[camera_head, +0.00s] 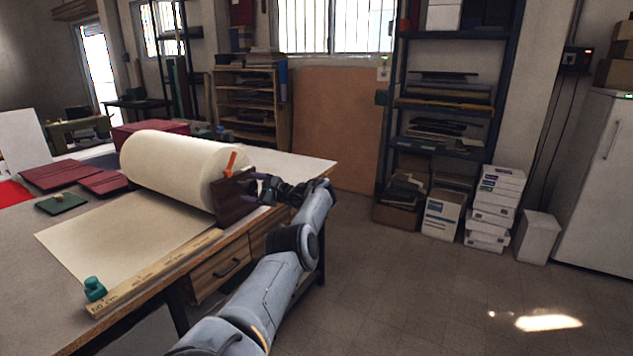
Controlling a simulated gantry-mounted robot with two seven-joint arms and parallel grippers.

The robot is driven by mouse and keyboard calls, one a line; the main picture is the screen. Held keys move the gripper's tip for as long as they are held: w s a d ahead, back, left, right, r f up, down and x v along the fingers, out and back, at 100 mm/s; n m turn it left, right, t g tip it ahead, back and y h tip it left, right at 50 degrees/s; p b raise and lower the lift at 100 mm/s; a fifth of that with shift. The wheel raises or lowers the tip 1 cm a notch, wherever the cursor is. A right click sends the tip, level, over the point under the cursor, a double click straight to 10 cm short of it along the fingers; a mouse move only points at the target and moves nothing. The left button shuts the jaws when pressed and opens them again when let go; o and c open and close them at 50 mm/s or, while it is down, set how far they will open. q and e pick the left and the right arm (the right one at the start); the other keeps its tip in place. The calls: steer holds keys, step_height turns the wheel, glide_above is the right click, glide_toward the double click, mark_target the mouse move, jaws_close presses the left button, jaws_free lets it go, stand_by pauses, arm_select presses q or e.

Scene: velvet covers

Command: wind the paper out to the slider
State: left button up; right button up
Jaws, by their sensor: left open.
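A large roll of cream paper (175,165) lies on the table, with a dark wooden end support (232,197) at its right end. An orange piece (230,163) stands up by that end. A flat sheet of paper (120,238) extends from the roll toward the front left. A wooden ruler (160,270) runs along the table's front edge. The teal slider (95,288) sits at its left end, near the sheet's front corner. My left gripper (259,188) is open beside the wooden support; whether it touches is unclear. My right gripper is not in view.
Table drawers (220,270) are below the ruler.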

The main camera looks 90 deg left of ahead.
arm_select(q)
steer(key=p+v, duration=0.5)
steer(key=v, duration=0.3)
steer(key=shift+w+d, duration=0.15)
steer(key=shift+w, duration=0.05)
